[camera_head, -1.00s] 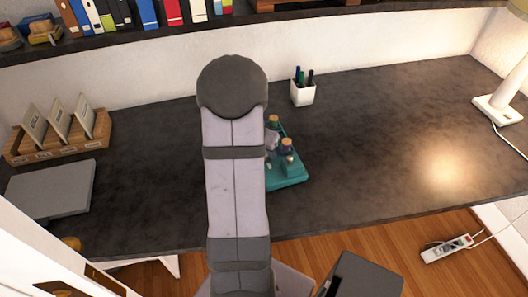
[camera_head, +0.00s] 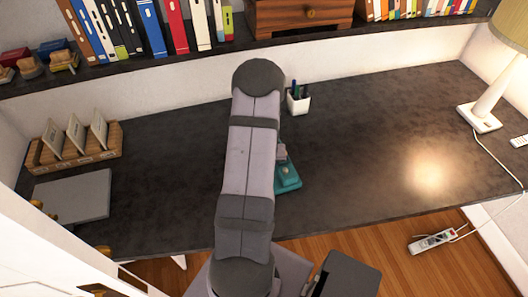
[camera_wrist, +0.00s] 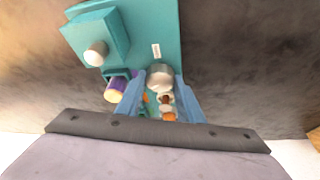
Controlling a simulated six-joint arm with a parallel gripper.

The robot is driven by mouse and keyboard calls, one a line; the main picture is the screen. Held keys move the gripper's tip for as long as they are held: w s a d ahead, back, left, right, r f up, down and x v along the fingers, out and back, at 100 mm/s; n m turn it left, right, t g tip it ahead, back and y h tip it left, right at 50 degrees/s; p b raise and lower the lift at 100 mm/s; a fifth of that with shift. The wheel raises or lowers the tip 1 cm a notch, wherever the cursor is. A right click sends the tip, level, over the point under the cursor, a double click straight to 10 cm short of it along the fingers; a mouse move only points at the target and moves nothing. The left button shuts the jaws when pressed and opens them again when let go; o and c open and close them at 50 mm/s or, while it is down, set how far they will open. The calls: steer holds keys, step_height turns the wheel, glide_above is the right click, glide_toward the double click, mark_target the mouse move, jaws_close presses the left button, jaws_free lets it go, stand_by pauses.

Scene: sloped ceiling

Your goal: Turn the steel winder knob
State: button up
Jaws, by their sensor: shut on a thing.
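A teal device (camera_head: 287,181) stands on the dark desk, mostly hidden behind my arm in the head view. In the wrist view its teal body (camera_wrist: 150,22) fills the top middle. A round steel knob (camera_wrist: 160,75) sits between the tips of my gripper (camera_wrist: 160,80), whose two blue fingers are shut on it. A second pale metal knob (camera_wrist: 96,53) is on a raised teal block to the left. A purple and yellow cylinder (camera_wrist: 115,90) is just left of the left finger. Small white, brown and orange parts (camera_wrist: 167,103) show between the fingers below the knob.
A white pen cup (camera_head: 298,101) stands behind the device. A wooden card rack (camera_head: 75,150) and a grey flat slab (camera_head: 72,196) are at the left. A lamp (camera_head: 480,118) is at the right. The desk right of the device is clear.

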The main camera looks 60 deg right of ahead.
steer(key=shift+d+r+n+t+p, duration=0.15)
steer(key=shift+r+n+t+p, duration=0.45)
steer(key=shift+p, duration=2.05)
steer(key=shift+f+n+y+p, duration=0.3)
steer(key=shift+f+n+p, duration=0.15)
steer(key=shift+n+p, duration=0.45)
steer(key=n, duration=0.1)
steer(key=n+y, duration=0.1)
steer(key=n, duration=0.1)
steer(key=n+t, duration=0.1)
steer(key=n, duration=0.1)
steer(key=shift+s+d+y, duration=0.1)
steer(key=shift+d+y, duration=0.15)
steer(key=shift+y, duration=0.15)
steer(key=shift+n+y, duration=0.8)
steer(key=shift+n, duration=1.4)
steer(key=shift+d, duration=0.1)
steer(key=o, duration=1.1)
steer(key=shift+f, duration=0.1)
steer(key=shift+c, duration=0.2)
steer(key=shift+s+b, duration=0.1)
steer(key=shift+b, duration=0.2)
steer(key=b+v, duration=0.2)
steer(key=v, duration=0.5)
